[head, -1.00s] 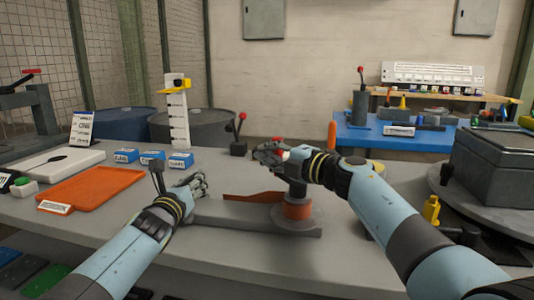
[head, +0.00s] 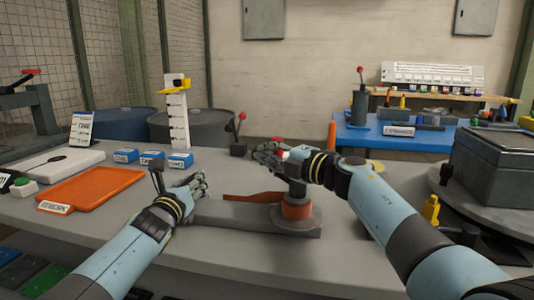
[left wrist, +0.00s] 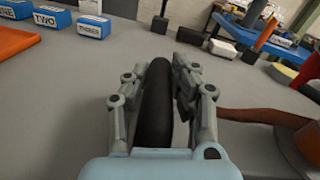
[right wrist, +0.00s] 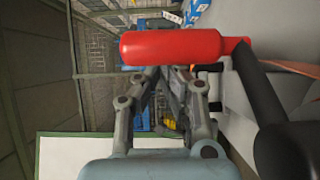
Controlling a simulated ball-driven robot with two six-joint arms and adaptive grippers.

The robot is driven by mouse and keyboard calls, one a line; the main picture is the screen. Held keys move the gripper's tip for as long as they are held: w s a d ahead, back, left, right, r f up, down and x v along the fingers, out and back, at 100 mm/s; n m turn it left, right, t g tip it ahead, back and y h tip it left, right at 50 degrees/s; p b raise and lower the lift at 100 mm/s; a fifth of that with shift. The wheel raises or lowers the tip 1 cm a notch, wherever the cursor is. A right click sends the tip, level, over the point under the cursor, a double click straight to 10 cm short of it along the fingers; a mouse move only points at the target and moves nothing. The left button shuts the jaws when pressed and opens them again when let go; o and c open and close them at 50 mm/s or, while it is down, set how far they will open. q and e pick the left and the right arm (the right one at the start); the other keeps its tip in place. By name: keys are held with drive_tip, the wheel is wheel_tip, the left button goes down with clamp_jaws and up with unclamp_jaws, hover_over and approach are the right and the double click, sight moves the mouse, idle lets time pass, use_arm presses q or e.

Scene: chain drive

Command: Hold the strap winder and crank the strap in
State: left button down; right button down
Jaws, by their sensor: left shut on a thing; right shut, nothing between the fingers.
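The strap winder (head: 240,214) lies on the grey bench, a long dark grey body with a round drum at its right end. An orange-brown strap (head: 250,197) runs left from the orange-wrapped drum (head: 297,210); the strap also shows in the left wrist view (left wrist: 250,115). My left gripper (head: 200,184) is shut on the winder's black grip (left wrist: 155,105) at its left end. My right gripper (head: 266,152) is shut and empty beside the crank's red knob (right wrist: 172,48). The knob lies across the view in front of its fingertips; whether they touch is unclear. The crank arm (right wrist: 262,105) is dark.
An orange tray (head: 90,188) and several blue numbered blocks (head: 152,158) are on the bench at left. A white post with a yellow top (head: 178,120) and a small red-knobbed lever (head: 239,140) stand behind. A grey box (head: 495,165) is at right.

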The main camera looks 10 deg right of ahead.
drive_tip(key=v, duration=1.2)
idle(0.3)
drive_tip(key=shift+a+f+n+g+y, duration=0.1)
drive_tip(key=shift+a+n+g+y, duration=0.35)
drive_tip(key=shift+n+g+y, duration=0.4)
drive_tip(key=shift+s+a+n+g+y, duration=0.25)
drive_tip(key=shift+a+n+g+y, duration=0.15)
drive_tip(key=shift+n+g+y, duration=0.35)
drive_tip(key=w+a, duration=0.4)
drive_tip(key=w, duration=0.3)
drive_tip(key=shift+w+a, duration=0.4)
drive_tip(key=shift+m+h, duration=0.3)
drive_tip(key=shift+m, duration=0.1)
